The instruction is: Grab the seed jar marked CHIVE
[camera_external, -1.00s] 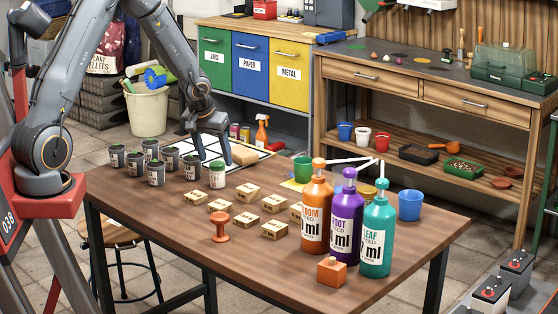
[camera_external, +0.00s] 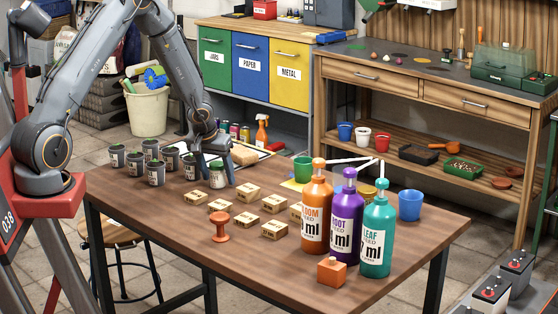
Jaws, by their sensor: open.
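Several small seed jars with pale labels stand at the left end of the wooden table (camera_external: 150,215), among them a front dark jar (camera_external: 156,174). A paler jar (camera_external: 217,180) stands upright at the right end of this group. The jar labels are too small to read, so I cannot tell which one says CHIVE. My gripper (camera_external: 216,170) is open and pointing down at the paler jar, with its fingers around the jar's upper part. The gripper hides the jar's top. I cannot tell whether the fingers touch it.
Several small wooden blocks (camera_external: 220,206) and an orange stamp-like piece (camera_external: 219,227) lie right of the jars. A yellowish sponge (camera_external: 243,155) lies behind. Orange (camera_external: 316,215), purple (camera_external: 346,222) and teal (camera_external: 377,240) pump bottles stand at the right. The table's front left is clear.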

